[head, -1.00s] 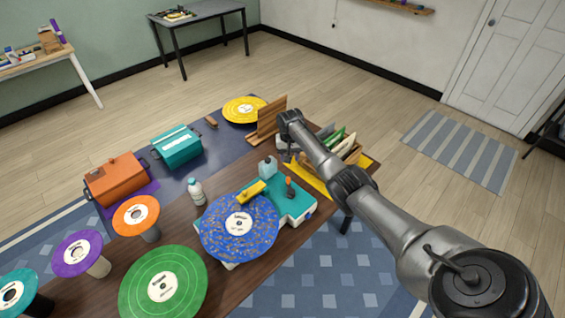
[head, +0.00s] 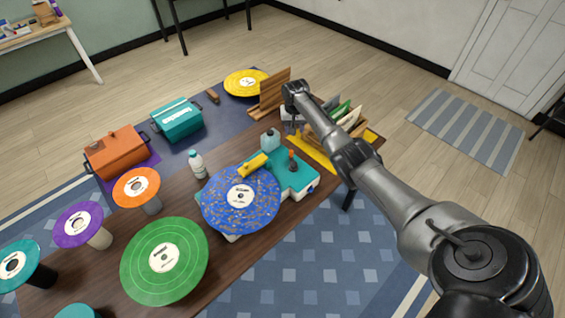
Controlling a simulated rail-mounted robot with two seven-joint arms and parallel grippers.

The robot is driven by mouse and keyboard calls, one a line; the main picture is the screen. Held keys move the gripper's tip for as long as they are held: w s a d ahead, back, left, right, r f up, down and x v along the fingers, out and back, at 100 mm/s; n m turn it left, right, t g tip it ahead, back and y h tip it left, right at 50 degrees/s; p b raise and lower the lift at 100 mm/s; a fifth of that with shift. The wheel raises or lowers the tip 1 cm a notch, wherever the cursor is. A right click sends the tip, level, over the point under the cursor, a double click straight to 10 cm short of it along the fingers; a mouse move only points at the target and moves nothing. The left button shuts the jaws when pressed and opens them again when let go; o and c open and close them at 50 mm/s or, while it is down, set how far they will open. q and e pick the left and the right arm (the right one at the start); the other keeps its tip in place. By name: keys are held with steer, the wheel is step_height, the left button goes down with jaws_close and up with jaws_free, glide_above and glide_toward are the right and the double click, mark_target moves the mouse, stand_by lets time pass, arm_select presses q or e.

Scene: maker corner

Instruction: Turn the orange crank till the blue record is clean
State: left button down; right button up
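The blue record (head: 240,215) lies on the teal and white cleaning machine (head: 303,176), with brown speckles over its surface. A yellow arm or brush (head: 253,165) reaches over the record's far edge. The orange crank (head: 291,155) stands up from the machine's top, right of the yellow part. My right arm comes in from the lower right, and my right gripper (head: 289,128) hangs beyond the crank, apart from it. Its fingers are small and partly hidden by the wrist, so I cannot tell whether they are open. My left gripper is not in view.
A white bottle (head: 197,165) stands left of the machine. Green (head: 164,260), purple (head: 79,224) and orange (head: 137,187) records rest on stands. An orange box (head: 115,152) and a teal box (head: 177,122) stand behind. A wooden rack (head: 270,95) and a record crate are near my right gripper.

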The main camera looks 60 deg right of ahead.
steer(key=d+f+h+b, duration=0.1)
steer(key=d+f+b, duration=0.1)
steer(key=d+b, duration=0.15)
step_height(320, 180, up, 2)
steer(key=r+n+y+b, duration=0.1)
steer(key=n+b, duration=0.1)
steer(key=n, duration=2.4)
glide_above(291, 151)
arm_select(q)
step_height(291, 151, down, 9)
steer(key=b, duration=0.1)
arm_select(e)
step_height(291, 151, down, 14)
steer(key=shift+d+r, duration=0.1)
steer(key=shift+r, duration=0.05)
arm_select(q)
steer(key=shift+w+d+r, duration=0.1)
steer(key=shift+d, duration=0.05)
arm_select(e)
steer(key=shift+c, duration=0.2)
